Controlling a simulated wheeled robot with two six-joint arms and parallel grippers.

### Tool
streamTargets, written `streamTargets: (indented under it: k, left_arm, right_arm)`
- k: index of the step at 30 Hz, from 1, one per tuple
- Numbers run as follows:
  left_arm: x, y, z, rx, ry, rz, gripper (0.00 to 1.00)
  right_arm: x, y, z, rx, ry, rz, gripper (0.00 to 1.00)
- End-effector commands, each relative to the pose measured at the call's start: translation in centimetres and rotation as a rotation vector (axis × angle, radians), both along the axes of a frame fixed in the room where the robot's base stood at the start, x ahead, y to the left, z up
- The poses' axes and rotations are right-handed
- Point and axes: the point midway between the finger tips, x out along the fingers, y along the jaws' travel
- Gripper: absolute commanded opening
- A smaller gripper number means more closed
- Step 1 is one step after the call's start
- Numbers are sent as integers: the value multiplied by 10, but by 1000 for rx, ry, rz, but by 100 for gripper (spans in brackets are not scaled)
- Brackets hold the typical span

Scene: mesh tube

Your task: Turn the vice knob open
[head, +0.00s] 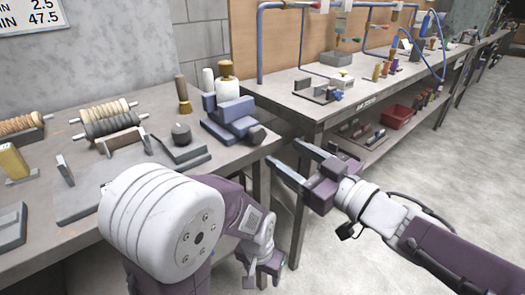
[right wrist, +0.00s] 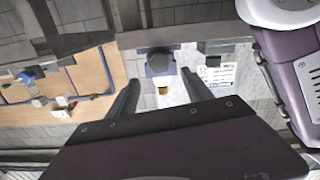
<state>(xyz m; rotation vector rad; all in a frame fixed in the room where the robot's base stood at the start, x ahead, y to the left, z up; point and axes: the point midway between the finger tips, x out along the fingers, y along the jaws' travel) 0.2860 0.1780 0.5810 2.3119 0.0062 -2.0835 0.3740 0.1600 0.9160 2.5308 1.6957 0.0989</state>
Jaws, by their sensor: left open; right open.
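The blue-grey vice (head: 232,116) stands near the right edge of the left workbench. Its dark round knob (head: 257,134) faces the bench's right edge. My right gripper (head: 283,154) is open and empty, just right of and slightly below the knob in the head view, apart from it. In the right wrist view, the vice's dark round end (right wrist: 159,62) shows beyond and between the two open fingers (right wrist: 160,82). My left gripper (head: 264,268) is low beside the bench, below the tabletop, open, partly hidden by its own arm.
The left workbench (head: 235,158) also holds a wooden-handled tool (head: 183,94), a black ball-topped fixture (head: 181,134) and spring-like rollers (head: 108,118). A second bench (head: 300,104) stands behind on the right. The floor (head: 440,150) on the right is clear.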

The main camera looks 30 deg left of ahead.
Motion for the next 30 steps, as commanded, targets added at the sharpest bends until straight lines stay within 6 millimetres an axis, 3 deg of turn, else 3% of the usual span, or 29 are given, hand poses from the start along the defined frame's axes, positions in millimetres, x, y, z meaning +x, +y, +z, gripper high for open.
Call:
streamTargets:
  k: [12, 17, 24, 30]
  left_arm:
    - [0, 0, -25, 0, 0, 0, 59]
    - [0, 0, -26, 0, 0, 0, 59]
    - [0, 0, -26, 0, 0, 0, 59]
    - [0, 0, -26, 0, 0, 0, 59]
  right_arm:
    - [29, 70, -2, -1, 1, 0, 59]
    - [34, 81, 0, 0, 1, -1, 59]
    - [35, 82, 0, -1, 2, -2, 59]
    - [35, 82, 0, -1, 2, -2, 3]
